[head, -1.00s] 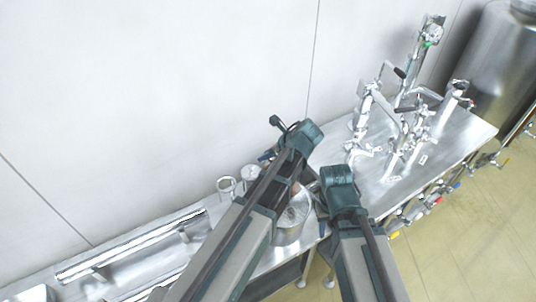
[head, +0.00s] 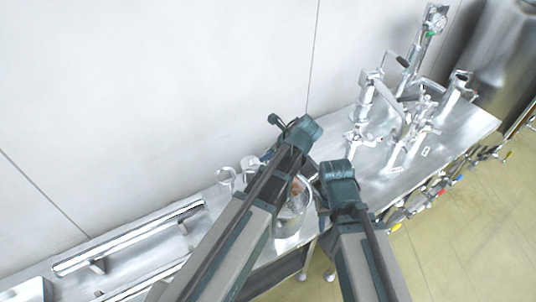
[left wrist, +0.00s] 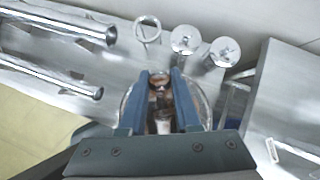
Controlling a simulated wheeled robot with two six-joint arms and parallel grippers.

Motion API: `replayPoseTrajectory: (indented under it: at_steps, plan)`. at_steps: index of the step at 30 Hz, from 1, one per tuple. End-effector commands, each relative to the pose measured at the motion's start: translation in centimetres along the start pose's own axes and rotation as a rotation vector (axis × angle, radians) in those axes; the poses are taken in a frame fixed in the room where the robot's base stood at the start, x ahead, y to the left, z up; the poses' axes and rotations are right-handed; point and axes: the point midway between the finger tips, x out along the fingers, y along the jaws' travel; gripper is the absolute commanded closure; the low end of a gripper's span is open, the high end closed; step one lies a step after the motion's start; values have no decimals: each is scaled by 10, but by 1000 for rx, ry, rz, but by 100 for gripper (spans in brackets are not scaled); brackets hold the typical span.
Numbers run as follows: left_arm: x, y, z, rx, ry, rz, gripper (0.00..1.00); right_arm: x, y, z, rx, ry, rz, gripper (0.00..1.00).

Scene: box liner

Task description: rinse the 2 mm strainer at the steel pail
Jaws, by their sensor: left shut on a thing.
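The steel pail (head: 291,222) stands on the steel table, partly hidden behind my left arm. In the left wrist view its round rim (left wrist: 208,108) shows around my fingers. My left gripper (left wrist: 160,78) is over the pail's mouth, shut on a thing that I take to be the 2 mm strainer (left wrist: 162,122). Only a brownish and shiny part of it shows between the fingers, so I cannot tell whether it touches the water or the pail. My right gripper (head: 322,205) is beside the pail on the right; its fingers are mostly hidden.
An open ring holder (left wrist: 147,30) and two round steel pieces (left wrist: 185,40) (left wrist: 224,51) stand behind the pail. A steel pipe rack (head: 130,240) lies to the left. Valves and pipework (head: 400,120) crowd the table at right. The wall is close behind.

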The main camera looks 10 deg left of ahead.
Motion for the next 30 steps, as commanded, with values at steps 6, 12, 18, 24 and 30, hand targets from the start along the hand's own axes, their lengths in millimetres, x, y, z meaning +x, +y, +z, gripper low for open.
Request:
replayPoseTrajectory:
  at_steps: [6, 12, 18, 24, 30]
  plan:
    - [20, 0, -14, 0, -1, 0, 100, 24, -2, -1, 1, 0, 0, 61]
    - [34, 1, -25, 0, -1, 0, 100, 42, -4, -2, 2, 0, 0, 61]
    - [48, 1, -35, 0, -1, 0, 100, 60, -6, -4, 3, 0, 0, 61]
    - [63, 1, -45, 0, -1, 0, 100, 77, -7, -5, 3, 0, 0, 61]
    - [77, 1, -56, 0, -1, 0, 100, 95, -9, -6, 3, 0, 0, 61]
